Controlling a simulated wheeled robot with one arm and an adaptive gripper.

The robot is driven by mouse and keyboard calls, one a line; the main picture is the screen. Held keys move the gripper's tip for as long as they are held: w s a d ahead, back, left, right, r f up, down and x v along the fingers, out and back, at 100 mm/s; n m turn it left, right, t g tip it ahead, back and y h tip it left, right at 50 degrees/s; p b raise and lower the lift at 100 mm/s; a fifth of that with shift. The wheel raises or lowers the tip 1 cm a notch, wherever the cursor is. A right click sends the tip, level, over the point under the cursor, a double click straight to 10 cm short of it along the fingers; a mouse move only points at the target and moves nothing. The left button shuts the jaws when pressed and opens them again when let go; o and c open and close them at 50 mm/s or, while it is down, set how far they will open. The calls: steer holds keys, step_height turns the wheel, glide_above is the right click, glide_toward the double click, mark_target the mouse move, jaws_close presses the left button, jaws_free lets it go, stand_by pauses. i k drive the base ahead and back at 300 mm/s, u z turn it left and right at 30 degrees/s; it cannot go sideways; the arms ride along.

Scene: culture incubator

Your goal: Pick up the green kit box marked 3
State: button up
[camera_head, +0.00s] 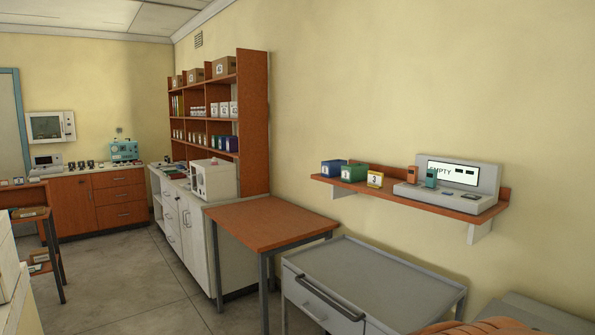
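A green box (357,172) with a small white label stands on the wall shelf (440,210) at the right. The number on the green label is too small to read surely; the yellow box's mark looks like a 3. More small dark blue and green boxes (222,142) stand on a lower level of the tall brown bookcase (252,120). My gripper is not in view.
A device with a screen reading EMPTY (450,185) fills the wall shelf's right part. Below are a grey wheeled cart (380,285) and a brown table (270,225). A white-fronted cabinet (190,220) stands left of the table. Grey floor (130,280) is open at left centre.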

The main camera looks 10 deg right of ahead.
mark_target(355, 172)
steer(key=u, duration=0.25)
steer(key=i, duration=2.75)
steer(key=z, duration=0.15)
